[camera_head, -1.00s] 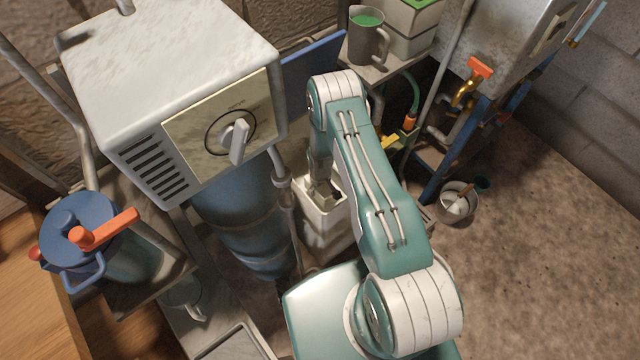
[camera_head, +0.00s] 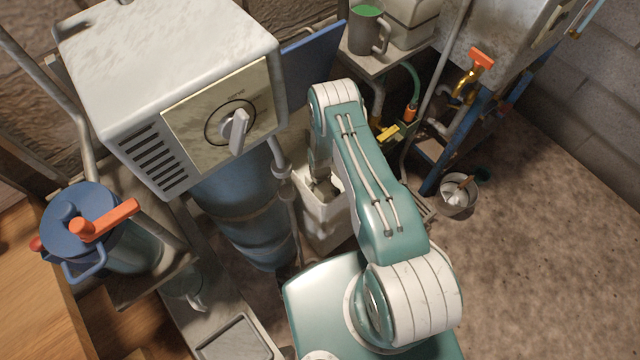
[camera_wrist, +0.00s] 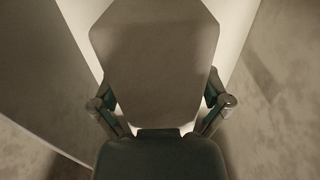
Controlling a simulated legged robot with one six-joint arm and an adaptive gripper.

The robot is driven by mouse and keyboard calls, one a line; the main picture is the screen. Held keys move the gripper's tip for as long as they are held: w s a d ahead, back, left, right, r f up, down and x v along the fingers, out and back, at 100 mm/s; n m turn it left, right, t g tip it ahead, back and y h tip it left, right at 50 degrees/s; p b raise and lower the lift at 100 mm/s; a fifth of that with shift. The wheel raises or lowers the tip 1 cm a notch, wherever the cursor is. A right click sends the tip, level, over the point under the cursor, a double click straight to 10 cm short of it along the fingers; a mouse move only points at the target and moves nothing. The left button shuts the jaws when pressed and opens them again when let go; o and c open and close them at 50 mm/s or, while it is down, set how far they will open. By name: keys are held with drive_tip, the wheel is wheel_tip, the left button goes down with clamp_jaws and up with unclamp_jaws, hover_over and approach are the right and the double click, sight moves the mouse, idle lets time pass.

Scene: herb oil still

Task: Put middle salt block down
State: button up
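A pale grey-brown block with cut corners, which looks like the salt block (camera_wrist: 155,65), fills the middle of the wrist view. The fingers of my gripper (camera_wrist: 160,100) lie along its two sides and appear shut on it. In the head view my gripper (camera_head: 322,186) points down into the mouth of a white bin (camera_head: 322,232), mostly hidden by my arm. The bin's bright inner walls flank the block in the wrist view. I cannot tell whether the block touches the bin's bottom or anything in it.
A blue drum (camera_head: 245,215) under a white control box (camera_head: 170,80) stands close on the left of the bin. A shelf with a grey mug (camera_head: 368,32) is behind.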

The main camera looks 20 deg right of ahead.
drive_tip(key=shift+r, duration=0.1)
wheel_tip(320, 180, up, 12)
drive_tip(key=shift+r, duration=0.2)
wheel_tip(320, 180, up, 36)
drive_tip(key=s+m+t, duration=0.1)
drive_tip(key=m+t, duration=0.1)
drive_tip(key=t, duration=0.1)
drive_tip(key=s+r+m+t, duration=0.1)
drive_tip(key=s+r, duration=0.7)
drive_tip(key=s, duration=0.3)
drive_tip(key=s+r+m+t, duration=0.1)
drive_tip(key=s+r, duration=0.7)
drive_tip(key=s, duration=0.4)
drive_tip(key=shift+a+r+m+t, duration=0.15)
drive_tip(key=shift+r+m+t, duration=0.15)
drive_tip(key=shift+r, duration=0.1)
